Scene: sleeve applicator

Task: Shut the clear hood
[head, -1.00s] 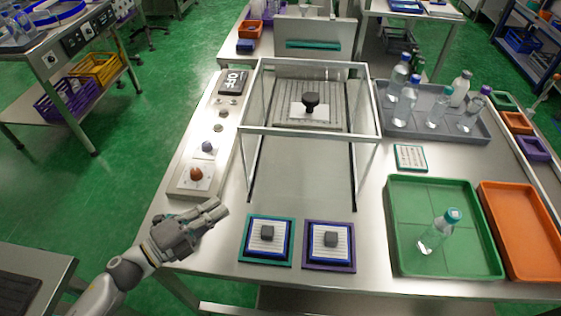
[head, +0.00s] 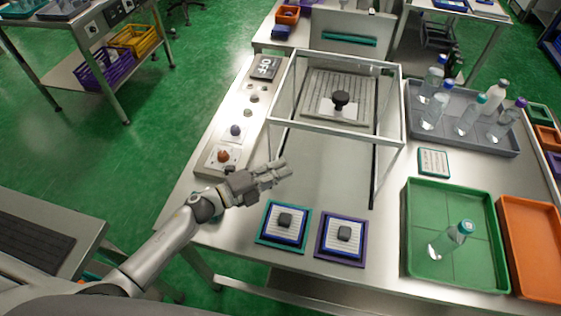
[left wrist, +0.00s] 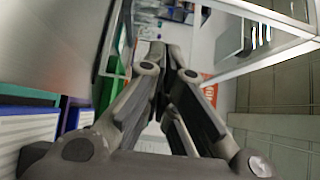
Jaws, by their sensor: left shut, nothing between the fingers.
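The clear hood (head: 335,132) has a pale frame and see-through panels. It stands at the back of the bench over a ribbed plate (head: 362,88) with a black knob (head: 340,98). Its frame also shows at the upper right of the left wrist view (left wrist: 262,63). Bare bench lies in front of it, with a dark rail (head: 373,180) at the right. My left gripper (head: 288,168) is shut and empty, in front of the hood's front left corner and apart from it in the head view. Its fingers fill the middle of the left wrist view (left wrist: 165,60). My right gripper is out of view.
A control strip (head: 213,150) with knobs and an OFF plate runs along the left. Two framed pads (head: 285,224) (head: 343,233) lie at the front. A green tray (head: 420,265) with a bottle and a grey tray (head: 490,143) of bottles stand at the right.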

